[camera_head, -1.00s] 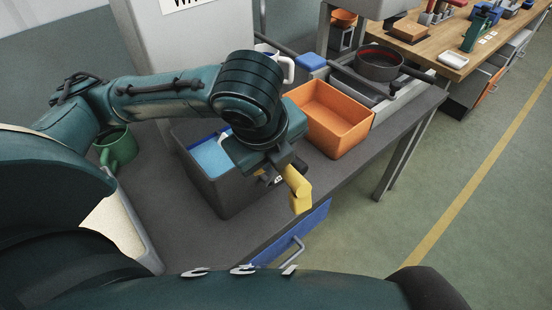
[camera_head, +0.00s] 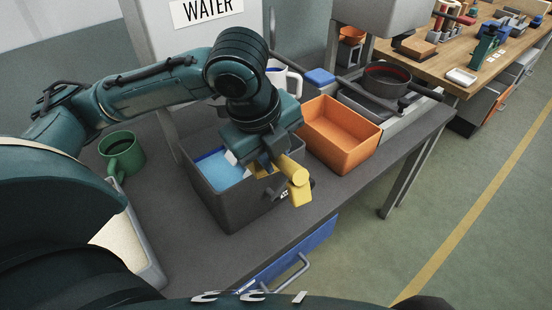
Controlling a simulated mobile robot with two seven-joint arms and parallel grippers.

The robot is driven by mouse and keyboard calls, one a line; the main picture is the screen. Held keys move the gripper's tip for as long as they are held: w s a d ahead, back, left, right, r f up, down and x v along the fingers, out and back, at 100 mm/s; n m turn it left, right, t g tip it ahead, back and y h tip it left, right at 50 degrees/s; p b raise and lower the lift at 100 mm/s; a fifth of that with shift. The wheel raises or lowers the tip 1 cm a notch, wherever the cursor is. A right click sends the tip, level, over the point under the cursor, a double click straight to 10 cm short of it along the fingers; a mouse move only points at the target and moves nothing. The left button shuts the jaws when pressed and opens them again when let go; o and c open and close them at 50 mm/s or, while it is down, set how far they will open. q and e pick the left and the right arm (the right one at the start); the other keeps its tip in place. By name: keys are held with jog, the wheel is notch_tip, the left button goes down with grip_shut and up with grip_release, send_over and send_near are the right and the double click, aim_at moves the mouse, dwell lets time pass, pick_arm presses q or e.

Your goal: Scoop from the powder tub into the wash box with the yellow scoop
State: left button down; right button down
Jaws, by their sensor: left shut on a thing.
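The yellow scoop (camera_head: 299,187) is in my left gripper (camera_head: 272,165), which is shut on it. It is tilted, over or just outside the right rim of a dark grey box (camera_head: 238,213) with light-blue contents. The box seems to be the wash box. I cannot tell how high the scoop is or whether it holds powder. A light grey tub (camera_head: 150,262) with cream-coloured powder (camera_head: 118,238), seemingly the powder tub, is at the lower left, partly hidden by my own arm. My right gripper is not in view.
An empty orange bin (camera_head: 340,138) stands to the right of the grey box. A green mug (camera_head: 121,155) is at the left. A white mug (camera_head: 288,77) and a dark pan (camera_head: 386,80) are behind. The bench front, with a blue drawer (camera_head: 292,252), is clear.

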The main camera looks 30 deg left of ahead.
pick_arm(q)
jog(key=shift+w+a+r, duration=0.1)
jog(key=shift+w+a, duration=0.1)
jog(key=shift+a, duration=0.1)
jog(key=shift+w+a+r+g+h+b, duration=0.2)
jog(key=shift+w+a+g+h+b, duration=0.2)
jog(key=shift+a+h+b, duration=0.1)
